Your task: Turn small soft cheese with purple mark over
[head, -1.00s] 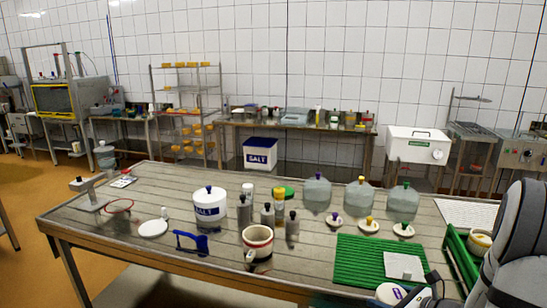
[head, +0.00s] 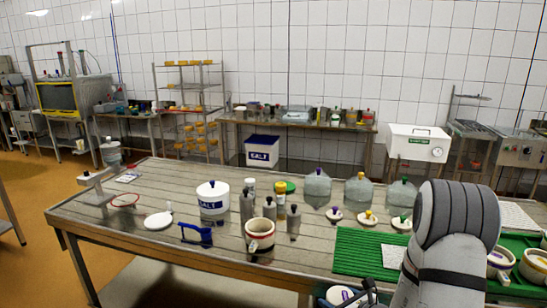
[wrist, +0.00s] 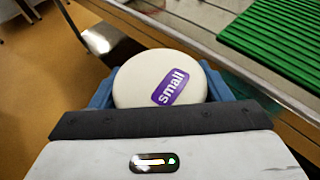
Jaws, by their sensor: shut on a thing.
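The cheese also shows at the bottom edge of the head view (head: 340,294), partly cut off and partly behind my arm. In the wrist view it is over the front edge of the table, with floor below on the left.
A green ribbed mat (head: 362,250) lies on the table with a pale square piece (head: 393,256) on it. White pots (head: 533,266) stand at right. A mug (head: 260,236), a blue tool (head: 195,234) and a salt tub (head: 212,198) stand further left.

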